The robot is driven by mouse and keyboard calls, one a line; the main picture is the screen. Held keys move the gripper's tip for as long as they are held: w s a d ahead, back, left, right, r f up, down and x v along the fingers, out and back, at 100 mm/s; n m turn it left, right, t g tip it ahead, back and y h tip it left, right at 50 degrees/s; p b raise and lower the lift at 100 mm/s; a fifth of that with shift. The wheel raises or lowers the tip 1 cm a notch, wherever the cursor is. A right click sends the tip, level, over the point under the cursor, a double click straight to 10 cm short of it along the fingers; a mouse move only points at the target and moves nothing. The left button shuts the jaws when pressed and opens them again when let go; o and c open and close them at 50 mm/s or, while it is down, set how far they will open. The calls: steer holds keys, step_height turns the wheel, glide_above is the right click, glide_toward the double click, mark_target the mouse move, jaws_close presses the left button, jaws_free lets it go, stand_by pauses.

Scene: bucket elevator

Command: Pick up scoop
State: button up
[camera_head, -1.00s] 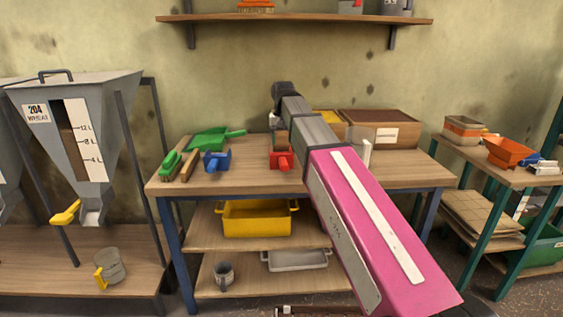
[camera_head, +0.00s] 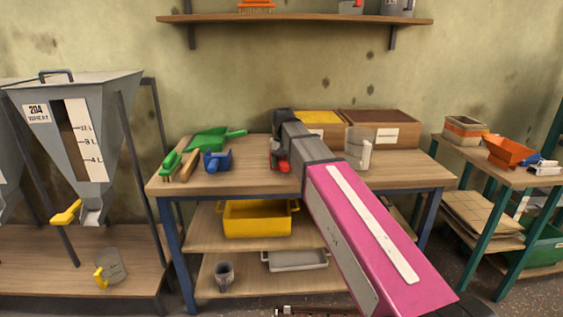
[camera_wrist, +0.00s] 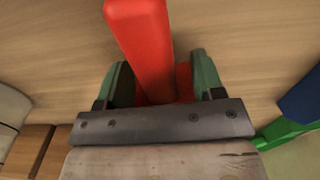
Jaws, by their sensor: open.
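A red scoop (camera_head: 274,164) lies on the middle of the workbench and is mostly hidden behind my arm in the head view. In the wrist view its red handle (camera_wrist: 139,35) runs between the two green fingers of my gripper (camera_wrist: 161,64). The fingers are apart, with the handle nearer the left one and a gap on the right. More of the red scoop shows beneath the handle between the fingers. A blue scoop (camera_head: 218,161) lies to the left on the same bench, and its blue edge (camera_wrist: 302,98) shows at the right of the wrist view.
The workbench (camera_head: 240,182) also holds a green dustpan (camera_head: 208,139), brushes (camera_head: 171,164), a clear jug (camera_head: 357,149) and wooden bins (camera_head: 381,128) at the back. A shelf (camera_head: 300,19) hangs above. The bench front between the blue scoop and my arm is clear.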

steer(key=shift+c, duration=0.3)
steer(key=c, duration=1)
steer(key=shift+c, duration=0.2)
steer(key=shift+r, duration=0.2)
steer(key=shift+r, duration=0.25)
step_height(320, 180, up, 4)
steer(key=shift+w+f, duration=0.1)
steer(key=shift+f, duration=0.15)
steer(key=s+a+r, duration=0.6)
steer(key=s+a, duration=0.1)
steer(key=s, duration=0.2)
steer(key=shift+a+r, duration=0.15)
steer(key=shift+r, duration=0.2)
steer(key=shift+s, duration=0.1)
